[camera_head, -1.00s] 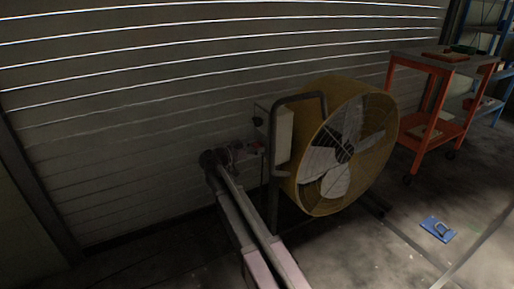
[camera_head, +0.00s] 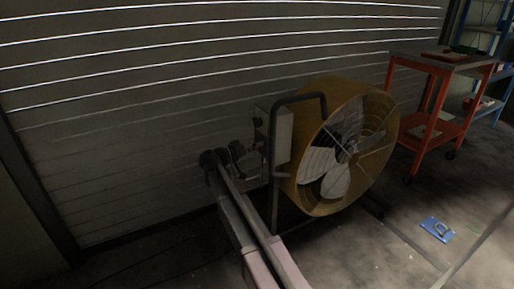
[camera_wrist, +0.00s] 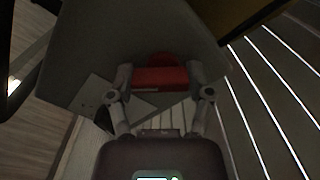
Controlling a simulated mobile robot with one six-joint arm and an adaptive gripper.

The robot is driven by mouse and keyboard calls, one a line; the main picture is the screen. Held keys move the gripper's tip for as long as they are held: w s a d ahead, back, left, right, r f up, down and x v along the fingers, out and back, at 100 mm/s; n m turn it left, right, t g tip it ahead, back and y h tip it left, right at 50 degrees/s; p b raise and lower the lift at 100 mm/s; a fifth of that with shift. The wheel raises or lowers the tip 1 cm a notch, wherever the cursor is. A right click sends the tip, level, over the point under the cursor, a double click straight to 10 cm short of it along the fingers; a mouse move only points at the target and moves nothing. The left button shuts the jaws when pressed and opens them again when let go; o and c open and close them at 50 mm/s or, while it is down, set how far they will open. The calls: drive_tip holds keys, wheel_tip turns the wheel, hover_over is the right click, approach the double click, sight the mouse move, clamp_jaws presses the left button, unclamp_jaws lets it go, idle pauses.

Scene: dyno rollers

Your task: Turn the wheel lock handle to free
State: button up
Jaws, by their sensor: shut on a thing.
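In the wrist view a red handle (camera_wrist: 160,78) with a rounded top stands against a grey panel (camera_wrist: 85,50). My gripper (camera_wrist: 158,90) has one finger on each side of the red handle and is shut on it. In the head view my gripper (camera_head: 240,153) is at the left side of a grey box (camera_head: 283,137) beside the large yellow drum fan (camera_head: 310,200). The handle cannot be made out there. The handle's lower part is in shadow, and I cannot tell its lock position.
A dark tube frame (camera_head: 274,175) rises between my arm and the fan. A slatted shutter wall (camera_head: 120,150) is close behind. An orange cart (camera_head: 425,130) and a blue object (camera_head: 437,229) on the floor are to the right. The front floor is open.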

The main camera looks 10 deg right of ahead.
drive_tip(key=n, duration=0.4)
drive_tip(key=shift+w+n, duration=0.1)
drive_tip(key=shift+n, duration=0.2)
drive_tip(key=shift+a+n, duration=0.1)
drive_tip(key=shift+n, duration=1.9)
drive_tip(key=o, duration=1.1)
drive_tip(key=shift+o, duration=0.2)
drive_tip(key=shift+a, duration=0.1)
drive_tip(key=v, duration=1.1)
drive_tip(key=shift+a, duration=0.35)
drive_tip(key=shift+d, duration=0.1)
